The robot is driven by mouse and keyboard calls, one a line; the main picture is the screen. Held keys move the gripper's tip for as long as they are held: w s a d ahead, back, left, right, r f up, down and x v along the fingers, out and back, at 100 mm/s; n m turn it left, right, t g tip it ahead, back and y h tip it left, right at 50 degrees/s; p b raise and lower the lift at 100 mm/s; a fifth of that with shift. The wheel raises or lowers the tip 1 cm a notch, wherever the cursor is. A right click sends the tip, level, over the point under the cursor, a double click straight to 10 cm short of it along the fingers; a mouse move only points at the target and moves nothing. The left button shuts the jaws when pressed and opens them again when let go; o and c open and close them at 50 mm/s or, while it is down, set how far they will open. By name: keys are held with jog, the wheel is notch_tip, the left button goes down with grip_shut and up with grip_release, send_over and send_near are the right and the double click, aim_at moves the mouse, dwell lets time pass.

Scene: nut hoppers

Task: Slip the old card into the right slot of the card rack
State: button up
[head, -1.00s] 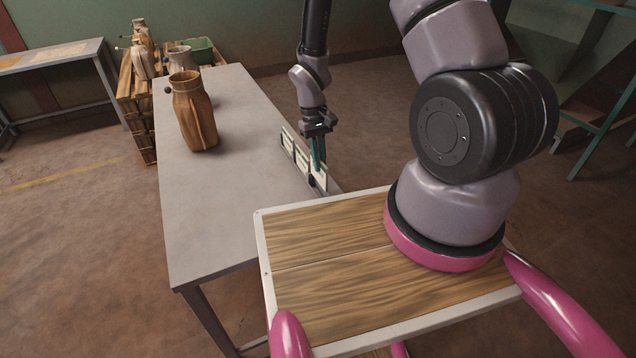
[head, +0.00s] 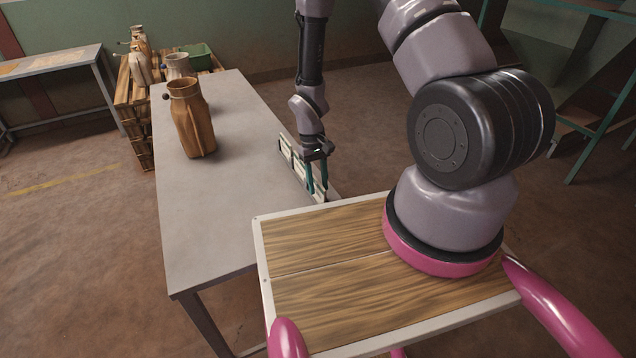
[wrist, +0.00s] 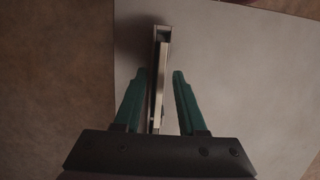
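The card rack (head: 285,150) stands along the right edge of the grey table, with pale cards showing in a row. My gripper (head: 316,184) is at the rack's right end. Its two green fingers are apart, one on each side of a pale card (head: 318,194) there. In the wrist view my gripper (wrist: 161,74) is open, and the rack (wrist: 162,34) runs edge-on between the fingers. The card (wrist: 158,85) shows there as a thin pale strip, with a gap to each finger. How deep the card sits in the right slot is hidden.
A brown jug (head: 192,120) stands on the grey table (head: 215,220), left of the rack, with a grey jug (head: 177,66) behind. A pallet with hoppers and a green bin (head: 197,54) is at the back. Much of the tabletop is clear.

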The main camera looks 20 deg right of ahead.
jog(key=v, duration=1.2)
jog(key=shift+r, duration=0.35)
jog(key=s+d+r+m+t+y, duration=0.1)
jog(key=d+r+m+t, duration=0.1)
jog(key=r, duration=1)
jog(key=s+d+r+m+t, duration=0.1)
jog(key=d+r+t, duration=0.1)
jog(key=r, duration=1)
jog(key=s+d+r+m+t+y, duration=0.1)
jog(key=s+r+t, duration=0.5)
jog(key=s+r, duration=0.8)
jog(key=shift+d+r+m+y, duration=0.3)
jog(key=shift+d+r+m, duration=0.4)
jog(key=shift+r+m, duration=0.4)
